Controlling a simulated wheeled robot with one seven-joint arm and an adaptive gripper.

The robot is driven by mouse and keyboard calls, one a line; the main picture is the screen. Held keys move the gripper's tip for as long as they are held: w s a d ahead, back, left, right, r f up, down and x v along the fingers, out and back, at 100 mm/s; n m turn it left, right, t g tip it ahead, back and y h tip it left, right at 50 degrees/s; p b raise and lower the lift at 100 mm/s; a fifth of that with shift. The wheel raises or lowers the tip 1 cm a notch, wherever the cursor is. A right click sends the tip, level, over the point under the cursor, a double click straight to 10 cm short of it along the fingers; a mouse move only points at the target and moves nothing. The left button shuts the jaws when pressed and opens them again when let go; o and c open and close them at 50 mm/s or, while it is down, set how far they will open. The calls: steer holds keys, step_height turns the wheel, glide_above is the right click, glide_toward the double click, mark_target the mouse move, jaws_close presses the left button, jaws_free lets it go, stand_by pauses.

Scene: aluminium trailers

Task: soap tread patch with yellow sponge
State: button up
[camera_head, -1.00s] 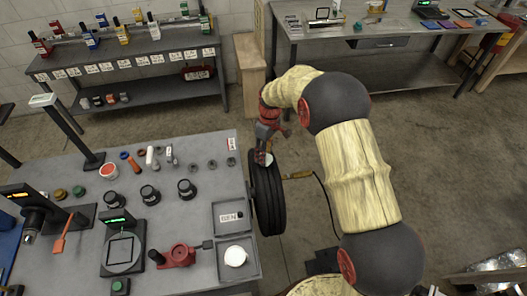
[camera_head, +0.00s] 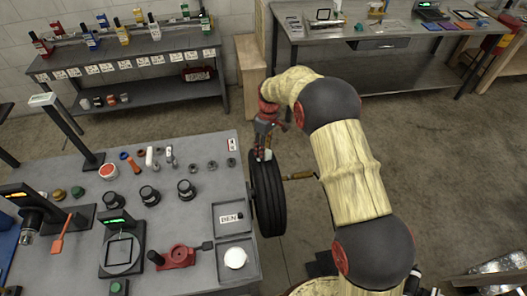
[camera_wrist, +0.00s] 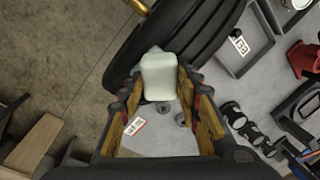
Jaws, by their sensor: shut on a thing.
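The black tyre (camera_head: 267,195) stands upright against the right edge of the grey workbench, its grooved tread facing up. It also fills the upper part of the wrist view (camera_wrist: 195,30). My gripper (camera_head: 263,150) is over the far end of the tread. No distinct soap patch can be made out.
The grey workbench (camera_head: 215,185) carries a divided tray (camera_head: 217,228) with a white round item (camera_head: 235,258), several black knobs and a red tool (camera_head: 178,257). A wooden-handled tool (camera_head: 298,176) sticks out right of the tyre. Open concrete floor lies further right.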

steer(key=shift+s+d+r, duration=0.15)
steer(key=shift+s, duration=0.45)
steer(key=shift+s+d+r, duration=0.1)
steer(key=shift+s+r, duration=0.05)
steer(key=shift+s, duration=0.45)
steer(key=shift+s+d+r, duration=0.15)
steer(key=shift+s, duration=0.45)
steer(key=shift+s+f, duration=0.1)
steer(key=shift+s, duration=0.05)
steer(key=shift+w+a+f+b, duration=0.1)
steer(key=shift+w+f, duration=0.1)
steer(key=shift+w, duration=0.45)
steer(key=shift+w+a+f+b, duration=0.1)
steer(key=shift+w+f+b, duration=0.05)
steer(key=shift+w, duration=0.45)
steer(key=shift+w+a+f+b, duration=0.1)
steer(key=shift+w+f, duration=0.1)
steer(key=shift+w, duration=0.45)
steer(key=shift+w+a+r+p, duration=0.1)
steer(key=shift+w+r+p, duration=0.25)
steer(key=shift+r, duration=0.65)
steer(key=shift+w+d+r+p, duration=0.1)
steer(key=shift+r+p, duration=0.5)
steer(key=shift+r, duration=0.35)
steer(key=shift+w+a+r+p, duration=0.1)
steer(key=shift+w+r+p, duration=0.25)
steer(key=shift+r, duration=0.65)
steer(key=shift+s, duration=0.1)
